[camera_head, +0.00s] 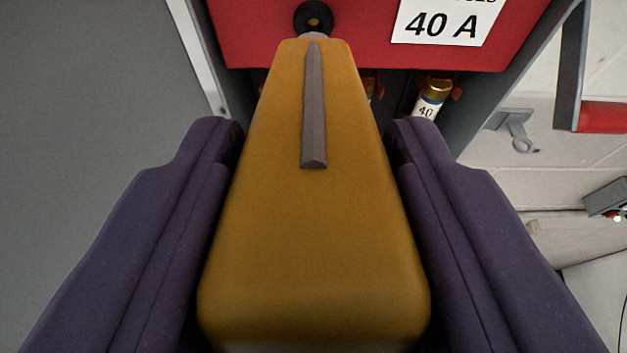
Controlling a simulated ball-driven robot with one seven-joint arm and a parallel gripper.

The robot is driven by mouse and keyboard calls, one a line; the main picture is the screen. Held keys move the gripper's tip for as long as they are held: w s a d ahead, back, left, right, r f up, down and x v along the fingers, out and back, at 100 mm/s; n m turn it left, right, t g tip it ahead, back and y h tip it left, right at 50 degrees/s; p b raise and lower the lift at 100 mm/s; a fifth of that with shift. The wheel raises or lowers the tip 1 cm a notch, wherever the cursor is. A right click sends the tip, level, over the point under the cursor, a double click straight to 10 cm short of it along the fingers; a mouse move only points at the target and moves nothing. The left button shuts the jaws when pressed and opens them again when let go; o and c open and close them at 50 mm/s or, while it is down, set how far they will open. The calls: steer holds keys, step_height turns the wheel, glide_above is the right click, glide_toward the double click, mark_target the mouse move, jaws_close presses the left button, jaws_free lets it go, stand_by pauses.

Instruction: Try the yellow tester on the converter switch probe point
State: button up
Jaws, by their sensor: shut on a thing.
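The yellow tester (315,240) fills the middle of the view, with a grey ridge along its top and a narrower far end. My gripper (314,140) has its two purple fingers shut on the tester, one on each side. A black round tip (313,18) with a brownish centre shows just beyond the tester's far end, in front of a red panel (370,40). I cannot tell whether the tip touches the panel. No switch probe point can be made out; the tester hides part of what lies beyond it.
A white "40 A" label (440,24) is on the red panel. Below it sits a fuse (430,100) marked 40, with a gold cap. A grey surface (100,120) lies at left. At right are a red handle (604,117), a metal bracket (516,128) and a pale wall.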

steer(key=shift+w+p, duration=0.3)
steer(key=shift+w, duration=0.25)
stand_by(0.4)
stand_by(1.0)
steer(key=shift+s+f+b, duration=0.1)
steer(key=shift+s+b, duration=0.45)
steer(key=shift+b, duration=0.15)
steer(key=shift+s+b, duration=1.35)
steer(key=shift+s, duration=1.6)
